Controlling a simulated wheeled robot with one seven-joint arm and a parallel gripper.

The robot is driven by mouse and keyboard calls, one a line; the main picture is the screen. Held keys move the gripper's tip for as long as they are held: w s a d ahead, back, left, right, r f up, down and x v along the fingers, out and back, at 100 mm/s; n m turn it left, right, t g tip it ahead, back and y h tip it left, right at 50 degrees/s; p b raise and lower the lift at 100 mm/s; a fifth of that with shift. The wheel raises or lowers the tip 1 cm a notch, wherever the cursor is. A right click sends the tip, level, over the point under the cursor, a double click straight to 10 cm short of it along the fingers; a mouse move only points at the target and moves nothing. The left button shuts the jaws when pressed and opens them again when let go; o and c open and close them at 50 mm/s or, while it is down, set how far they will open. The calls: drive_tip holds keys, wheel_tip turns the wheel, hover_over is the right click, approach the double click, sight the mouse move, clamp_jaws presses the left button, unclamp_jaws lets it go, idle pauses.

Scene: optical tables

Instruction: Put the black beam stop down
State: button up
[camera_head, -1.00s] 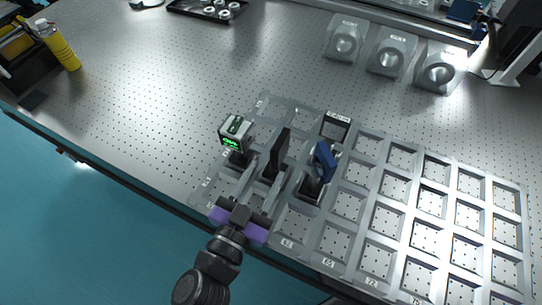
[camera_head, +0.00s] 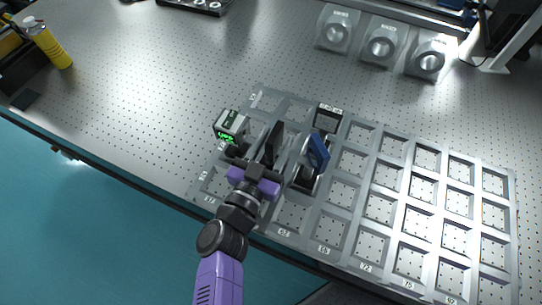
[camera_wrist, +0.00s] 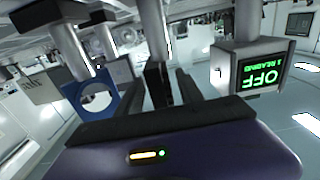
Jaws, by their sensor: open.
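The black beam stop (camera_head: 273,142) is a dark upright plate standing in a cell of the grey grid rack (camera_head: 392,192), between a small device with a green display (camera_head: 231,124) and a blue-framed optic (camera_head: 318,152). My gripper (camera_head: 257,166) is open, low at the front side of the beam stop. In the wrist view the beam stop (camera_wrist: 157,84) shows as a dark strip between my open fingers (camera_wrist: 158,76); I cannot tell whether either touches it. The gripper body hides the beam stop's base in the head view.
Most rack cells to the right are empty. A yellow bottle (camera_head: 50,45) stands far left.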

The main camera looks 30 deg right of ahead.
clamp_jaws()
idle(1.4)
